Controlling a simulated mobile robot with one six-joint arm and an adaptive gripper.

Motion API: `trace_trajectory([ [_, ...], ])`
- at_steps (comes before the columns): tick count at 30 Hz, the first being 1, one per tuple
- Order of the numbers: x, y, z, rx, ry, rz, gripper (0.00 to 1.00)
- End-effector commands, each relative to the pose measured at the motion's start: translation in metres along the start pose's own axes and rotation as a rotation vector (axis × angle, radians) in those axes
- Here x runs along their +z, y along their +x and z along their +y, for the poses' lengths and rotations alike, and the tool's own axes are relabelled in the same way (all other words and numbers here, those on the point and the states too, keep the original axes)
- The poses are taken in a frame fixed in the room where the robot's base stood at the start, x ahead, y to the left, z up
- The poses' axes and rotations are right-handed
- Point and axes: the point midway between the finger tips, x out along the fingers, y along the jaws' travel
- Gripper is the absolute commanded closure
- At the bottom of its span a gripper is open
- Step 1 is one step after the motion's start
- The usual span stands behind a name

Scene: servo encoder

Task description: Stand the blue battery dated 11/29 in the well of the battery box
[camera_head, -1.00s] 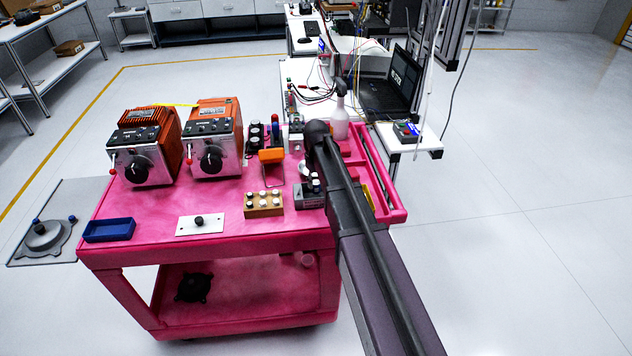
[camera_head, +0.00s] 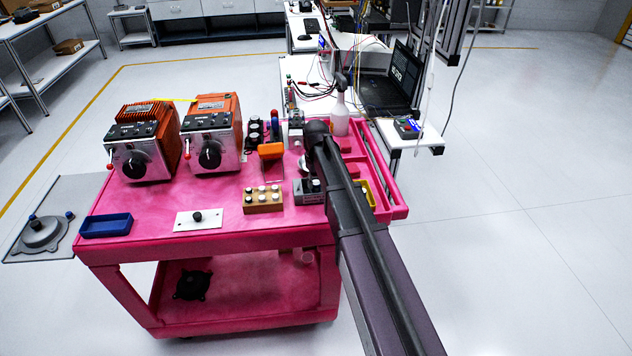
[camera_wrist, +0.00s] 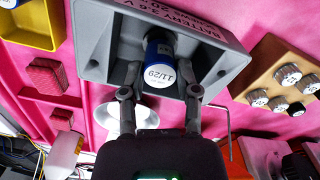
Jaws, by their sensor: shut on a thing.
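The blue battery (camera_wrist: 159,70) shows in the wrist view with its white end, printed 11/29, facing the camera. My gripper (camera_wrist: 161,91) is shut on it, one finger on each side. The grey battery box (camera_wrist: 95,32), lettered BATTERY 3.6 V, lies around and behind the battery. The battery's far end reaches into the box's hollow; I cannot tell whether it touches the floor of the well. In the head view the box (camera_head: 308,198) stands near the cart's front edge, partly behind my arm, and my gripper is mostly hidden there.
A wooden block (camera_head: 263,202) with several white-topped cells stands left of the box. A yellow bin (camera_wrist: 28,22) and red blocks (camera_wrist: 47,75) lie on the other side. An orange-handled tool (camera_head: 271,152) is behind. The pink cart top (camera_head: 160,203) is partly clear at left.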

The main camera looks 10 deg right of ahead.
Motion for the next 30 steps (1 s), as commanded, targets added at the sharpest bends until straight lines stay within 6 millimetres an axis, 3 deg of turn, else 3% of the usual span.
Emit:
trace_trajectory([
  [21,0.0,0.014,0.0,0.0,0.0,0.0,0.93],
  [22,0.0,0.014,0.0,0.0,0.0,0.0,0.56],
  [25,0.0,0.014,0.0,0.0,0.0,0.0,0.26],
  [26,0.0,0.014,0.0,0.0,0.0,0.0,0.19],
  [30,0.0,0.014,0.0,0.0,0.0,0.0,0.19],
])
